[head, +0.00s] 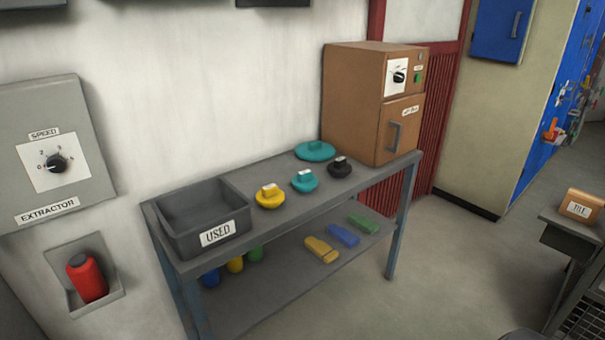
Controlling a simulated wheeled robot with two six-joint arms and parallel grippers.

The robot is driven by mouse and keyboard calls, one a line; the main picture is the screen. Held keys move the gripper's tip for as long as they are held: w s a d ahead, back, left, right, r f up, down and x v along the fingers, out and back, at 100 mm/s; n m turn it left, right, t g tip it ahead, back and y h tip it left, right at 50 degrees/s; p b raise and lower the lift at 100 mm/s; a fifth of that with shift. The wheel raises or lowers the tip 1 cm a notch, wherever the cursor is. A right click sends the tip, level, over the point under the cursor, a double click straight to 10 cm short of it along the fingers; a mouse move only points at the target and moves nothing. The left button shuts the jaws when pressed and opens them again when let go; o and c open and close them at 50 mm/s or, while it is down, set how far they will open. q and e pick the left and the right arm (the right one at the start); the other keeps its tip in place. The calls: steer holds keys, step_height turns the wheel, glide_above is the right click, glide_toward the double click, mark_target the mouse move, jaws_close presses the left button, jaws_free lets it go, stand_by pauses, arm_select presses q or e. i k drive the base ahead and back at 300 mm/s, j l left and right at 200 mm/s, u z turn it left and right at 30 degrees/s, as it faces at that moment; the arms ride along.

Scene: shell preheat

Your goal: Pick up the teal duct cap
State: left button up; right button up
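Two teal things are on the grey bench (270,226). A wide, flat teal disc with a raised middle (315,151) lies at the back, just left of the brown oven-like box. A smaller round teal piece with a pale tag on top (304,182) sits in front of it, between a yellow one (270,198) and a black one (340,168). I cannot tell for sure which is the duct cap; the wide disc looks most like a cap. Neither of my grippers is in view.
A grey bin marked USED (217,234) fills the bench's left end. The brown box (355,100) stands at its right end. The lower shelf (285,287) holds coloured blocks and bottles. Open floor (440,270) lies right of the bench, before a side table (570,225).

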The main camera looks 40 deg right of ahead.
mark_target(304, 183)
steer(key=z, duration=1.2)
